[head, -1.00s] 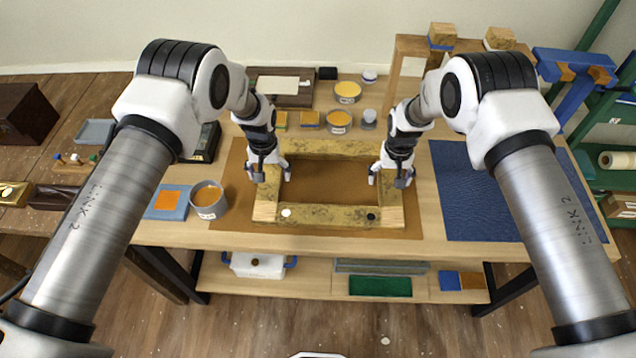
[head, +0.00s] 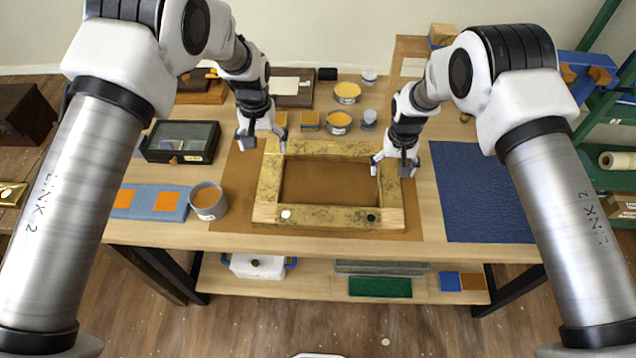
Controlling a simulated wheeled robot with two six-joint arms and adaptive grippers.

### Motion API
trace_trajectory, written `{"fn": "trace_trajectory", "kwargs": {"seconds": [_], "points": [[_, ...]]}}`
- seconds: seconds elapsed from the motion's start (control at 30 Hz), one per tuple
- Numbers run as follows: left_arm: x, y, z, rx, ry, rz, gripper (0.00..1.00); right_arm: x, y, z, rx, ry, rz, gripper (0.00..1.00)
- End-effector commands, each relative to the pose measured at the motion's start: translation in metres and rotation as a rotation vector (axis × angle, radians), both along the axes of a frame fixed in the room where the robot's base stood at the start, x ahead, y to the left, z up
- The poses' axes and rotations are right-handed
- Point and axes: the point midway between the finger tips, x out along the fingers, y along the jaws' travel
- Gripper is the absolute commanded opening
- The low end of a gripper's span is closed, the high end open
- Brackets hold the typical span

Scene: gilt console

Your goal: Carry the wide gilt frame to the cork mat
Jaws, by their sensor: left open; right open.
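The wide gilt frame (head: 330,215) lies flat on the brown cork mat (head: 232,180), with mat showing through its opening and around its sides. A white dot and a black dot mark its near rail. My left gripper (head: 262,143) is open and empty, raised above the frame's far left corner and apart from it. My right gripper (head: 393,167) is open at the frame's right side rail, with its fingers over or around that rail. I cannot tell whether it touches the frame.
A blue mat (head: 475,190) lies to the right. A grey cup (head: 208,200) and a blue panel with orange squares (head: 140,201) sit to the left, near a dark glass-topped box (head: 182,141). Several small tubs, including a yellow one (head: 347,92), stand behind the frame.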

Motion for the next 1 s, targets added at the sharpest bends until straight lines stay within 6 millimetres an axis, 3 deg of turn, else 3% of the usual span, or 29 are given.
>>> {"fn": "trace_trajectory", "kwargs": {"seconds": [0.2, 0.33, 1.0], "points": [[0.0, 0.0, 0.0, 0.0, 0.0, 0.0, 0.87, 0.0, 0.0, 0.055, 0.0, -0.003, 0.0, 0.87], [0.0, 0.0, 0.0, 0.0, 0.0, 0.0, 0.87, 0.0, 0.0, 0.072, 0.001, -0.002, 0.0, 0.87], [0.0, 0.0, 0.0, 0.0, 0.0, 0.0, 0.87, -0.001, 0.0, 0.076, 0.001, 0.0, 0.0, 0.87]]}}
